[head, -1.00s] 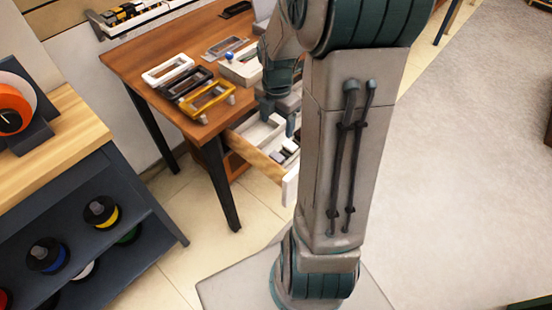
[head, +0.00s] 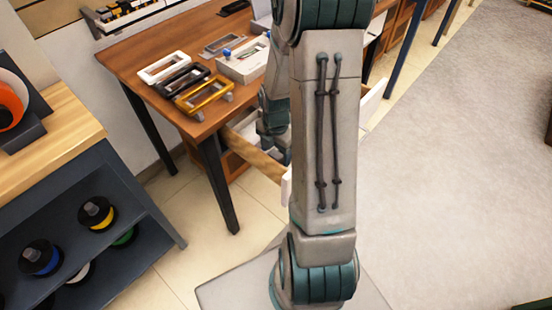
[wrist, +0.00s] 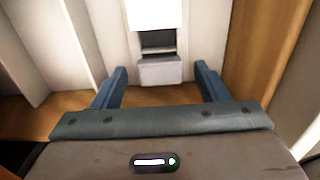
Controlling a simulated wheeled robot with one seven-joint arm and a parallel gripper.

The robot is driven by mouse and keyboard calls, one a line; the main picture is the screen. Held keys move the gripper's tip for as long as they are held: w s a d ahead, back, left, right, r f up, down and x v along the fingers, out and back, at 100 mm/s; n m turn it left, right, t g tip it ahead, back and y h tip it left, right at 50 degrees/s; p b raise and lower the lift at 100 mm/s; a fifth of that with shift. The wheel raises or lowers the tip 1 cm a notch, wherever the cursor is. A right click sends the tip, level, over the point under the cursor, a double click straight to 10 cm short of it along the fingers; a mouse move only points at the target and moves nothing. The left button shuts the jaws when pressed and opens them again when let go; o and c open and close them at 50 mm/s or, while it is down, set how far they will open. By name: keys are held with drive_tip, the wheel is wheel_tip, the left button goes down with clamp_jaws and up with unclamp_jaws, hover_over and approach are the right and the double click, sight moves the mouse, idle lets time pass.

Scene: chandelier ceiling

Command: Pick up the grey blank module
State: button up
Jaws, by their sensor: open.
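In the wrist view, a light grey block (wrist: 160,74), which looks like the grey blank module, lies in a narrow white-walled compartment of the open drawer. A dark piece (wrist: 158,40) and a white piece (wrist: 150,12) lie in line beyond it. My gripper (wrist: 160,68) is open, with one blue finger to each side of the grey block in the picture. I cannot tell whether the fingers touch it or how far above it they are. In the head view, my arm hides the drawer's contents and most of my gripper.
The drawer's wooden front (head: 254,155) stands out from the wooden desk (head: 135,62). White dividers (wrist: 88,40) rise beside the gripper. White, black and yellow frames (head: 204,96) and a white box (head: 243,62) sit on the desk. A shelf with spools (head: 97,213) stands left.

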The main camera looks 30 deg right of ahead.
sight(276, 154)
drive_tip(key=c, duration=1.1)
drive_tip(key=shift+o, duration=0.2)
drive_tip(key=shift+r, duration=0.6)
wheel_tip(276, 154, up, 3)
drive_tip(key=shift+f+p, duration=0.1)
drive_tip(key=shift+p, duration=0.45)
drive_tip(key=w+d+r+p, duration=0.1)
drive_tip(key=w+d+r, duration=0.6)
drive_tip(key=d, duration=0.2)
drive_tip(key=shift+w, duration=0.15)
